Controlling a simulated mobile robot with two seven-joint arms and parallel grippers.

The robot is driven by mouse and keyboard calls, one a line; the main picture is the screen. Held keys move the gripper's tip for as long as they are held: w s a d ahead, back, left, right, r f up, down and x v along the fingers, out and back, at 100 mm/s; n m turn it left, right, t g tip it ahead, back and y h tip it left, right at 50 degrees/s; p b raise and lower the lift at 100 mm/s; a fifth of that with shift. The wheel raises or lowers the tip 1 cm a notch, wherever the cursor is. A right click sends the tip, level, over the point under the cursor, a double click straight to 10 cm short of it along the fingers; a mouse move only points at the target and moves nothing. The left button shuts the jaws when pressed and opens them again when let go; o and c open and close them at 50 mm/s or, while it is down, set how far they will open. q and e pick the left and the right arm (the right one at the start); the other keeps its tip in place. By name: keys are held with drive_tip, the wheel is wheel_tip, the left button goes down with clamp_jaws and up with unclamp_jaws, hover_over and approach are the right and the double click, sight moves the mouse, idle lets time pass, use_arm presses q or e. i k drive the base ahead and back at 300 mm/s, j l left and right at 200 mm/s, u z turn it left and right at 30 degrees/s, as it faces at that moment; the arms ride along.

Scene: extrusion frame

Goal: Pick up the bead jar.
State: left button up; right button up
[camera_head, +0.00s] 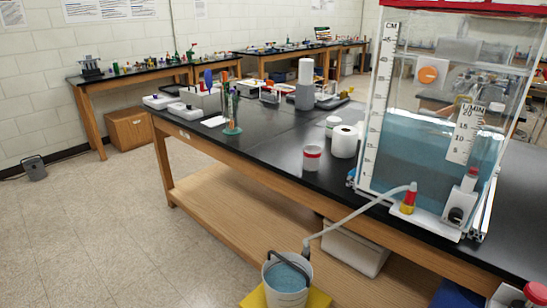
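I cannot tell for sure which thing is the bead jar. A small whitish container with a red band (312,158) stands upright near the front edge of the black-topped bench. A smaller pale container (332,126) stands behind it, beside a white roll (345,142). A red-topped object (537,293) is partly cut off at the bottom right corner, and I cannot tell what it is. Neither of my grippers shows in the head view.
A clear water tank (410,150) stands on the bench (270,150) at right. A bottle (305,88) and a rack of tools (232,110) stand farther back.

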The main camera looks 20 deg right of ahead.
sight(312, 153)
drive_tip(key=i+j+u, duration=0.6)
drive_tip(key=i+u, duration=0.2)
drive_tip(key=i+z, duration=0.15)
drive_tip(key=i, duration=0.25)
drive_tip(key=i+j+z, duration=0.15)
drive_tip(key=i, duration=0.25)
drive_tip(key=i+j+z, duration=0.15)
drive_tip(key=i, duration=0.25)
drive_tip(key=i+z, duration=0.2)
drive_tip(key=z, duration=0.25)
drive_tip(key=i+z, duration=0.25)
drive_tip(key=z, duration=0.2)
drive_tip(key=i+z, duration=0.2)
drive_tip(key=z, duration=0.25)
